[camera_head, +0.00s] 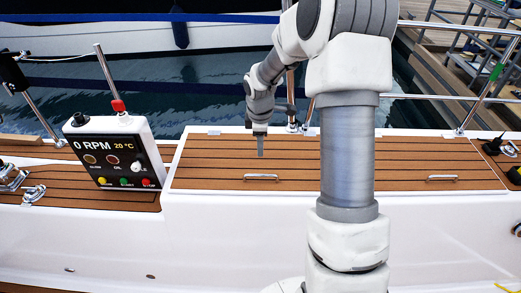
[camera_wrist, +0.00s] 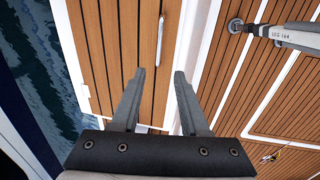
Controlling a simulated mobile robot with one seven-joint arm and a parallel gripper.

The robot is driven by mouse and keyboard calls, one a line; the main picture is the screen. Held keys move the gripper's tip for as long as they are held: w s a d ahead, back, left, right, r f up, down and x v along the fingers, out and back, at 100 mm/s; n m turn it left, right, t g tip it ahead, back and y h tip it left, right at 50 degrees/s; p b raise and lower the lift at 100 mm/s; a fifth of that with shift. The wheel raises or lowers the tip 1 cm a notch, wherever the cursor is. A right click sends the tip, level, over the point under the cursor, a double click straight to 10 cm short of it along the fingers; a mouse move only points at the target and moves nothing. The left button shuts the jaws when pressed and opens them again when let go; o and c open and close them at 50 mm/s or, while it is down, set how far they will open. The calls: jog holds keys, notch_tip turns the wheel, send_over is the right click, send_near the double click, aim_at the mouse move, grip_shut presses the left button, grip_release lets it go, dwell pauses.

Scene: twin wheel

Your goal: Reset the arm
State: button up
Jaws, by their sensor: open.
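My gripper (camera_head: 260,146) hangs over the wooden deck hatch (camera_head: 350,160), pointing down, at the end of my bent arm. In the wrist view my gripper (camera_wrist: 158,74) shows two grey fingers apart, with nothing between them. Behind the fingers lie teak planks and a metal handle (camera_wrist: 161,42) of the hatch. In the head view my arm stands in the middle and hides part of the hatch.
A control box (camera_head: 118,152) with a 0 RPM display, a red-tipped lever (camera_head: 118,106) and several buttons stands left of the hatch. Handles (camera_head: 261,177) lie on the hatch. Steel railings (camera_head: 440,98) run along the far edge, with water beyond.

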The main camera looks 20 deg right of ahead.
jog(key=shift+r, duration=0.4)
jog(key=s+a+r+m+t+p, duration=0.1)
jog(key=s+a+r+m+p, duration=0.1)
jog(key=s+r, duration=0.35)
jog(key=s+a+r+m+p, duration=0.1)
jog(key=s+r+m, duration=0.1)
jog(key=r, duration=0.7)
jog(key=s+a+r+m+t+p, duration=0.1)
jog(key=s+a+r+m+p, duration=0.1)
jog(key=s+r, duration=0.35)
jog(key=s+a+r+m+t+p, duration=0.1)
jog(key=s+a+r+m+p, duration=0.1)
jog(key=s+r, duration=0.3)
jog(key=s+a+r+m+p, duration=0.2)
jog(key=s+r+m, duration=0.3)
jog(key=s, duration=0.4)
jog(key=shift+s+a+r+t+y+p, duration=0.3)
jog(key=shift+a+r+t+y+p, duration=0.1)
jog(key=shift+a+r, duration=0.1)
